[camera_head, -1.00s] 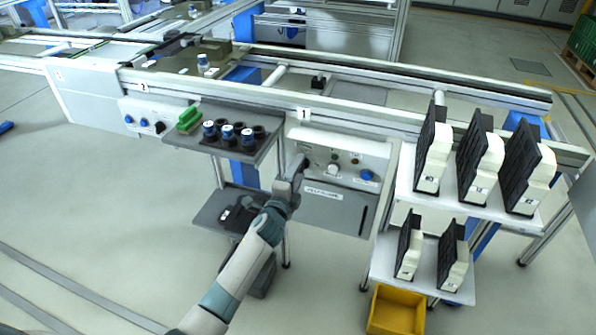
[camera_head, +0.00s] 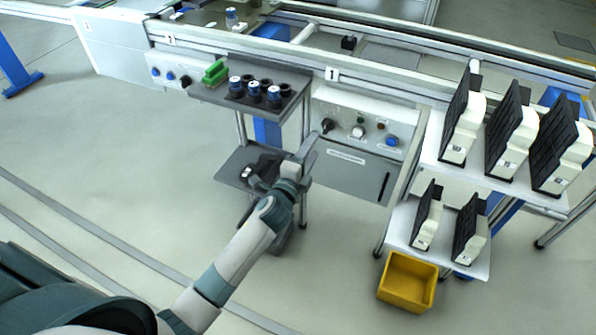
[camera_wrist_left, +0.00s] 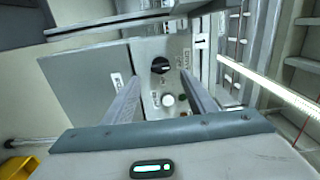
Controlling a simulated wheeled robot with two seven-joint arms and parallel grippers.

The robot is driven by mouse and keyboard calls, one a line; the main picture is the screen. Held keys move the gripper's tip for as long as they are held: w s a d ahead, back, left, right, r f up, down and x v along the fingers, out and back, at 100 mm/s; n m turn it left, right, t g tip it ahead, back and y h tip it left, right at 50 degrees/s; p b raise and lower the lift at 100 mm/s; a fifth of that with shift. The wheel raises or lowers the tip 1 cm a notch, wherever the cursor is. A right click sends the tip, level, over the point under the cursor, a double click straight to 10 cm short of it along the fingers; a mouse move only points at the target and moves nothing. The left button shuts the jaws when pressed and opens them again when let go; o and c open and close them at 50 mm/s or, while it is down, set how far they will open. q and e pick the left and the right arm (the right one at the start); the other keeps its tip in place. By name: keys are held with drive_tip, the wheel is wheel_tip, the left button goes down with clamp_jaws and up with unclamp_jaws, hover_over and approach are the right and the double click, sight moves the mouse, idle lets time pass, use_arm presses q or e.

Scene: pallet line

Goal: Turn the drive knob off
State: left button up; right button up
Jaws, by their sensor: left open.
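The drive knob is a round black knob (camera_head: 327,125) at the left end of the white control panel (camera_head: 345,108). It also shows in the left wrist view (camera_wrist_left: 160,65), with a pale pointer line on its face and a label beside it. My left gripper (camera_head: 310,145) is just below and left of the knob, apart from it. Its jaws are open and empty; in the left wrist view the two fingers (camera_wrist_left: 162,88) spread with the knob beyond, between their lines. My right gripper is not in view.
The panel also bears a white button (camera_head: 358,131), a blue knob (camera_head: 392,141) and small lamps. A grey shelf (camera_head: 222,92) with several dark cylinders juts out left of it. A white rack (camera_head: 432,160) stands right, above a yellow bin (camera_head: 407,282).

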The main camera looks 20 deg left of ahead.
use_arm(q)
drive_tip(key=s, duration=0.9)
drive_tip(key=shift+a+b, duration=0.2)
drive_tip(key=shift+b, duration=0.1)
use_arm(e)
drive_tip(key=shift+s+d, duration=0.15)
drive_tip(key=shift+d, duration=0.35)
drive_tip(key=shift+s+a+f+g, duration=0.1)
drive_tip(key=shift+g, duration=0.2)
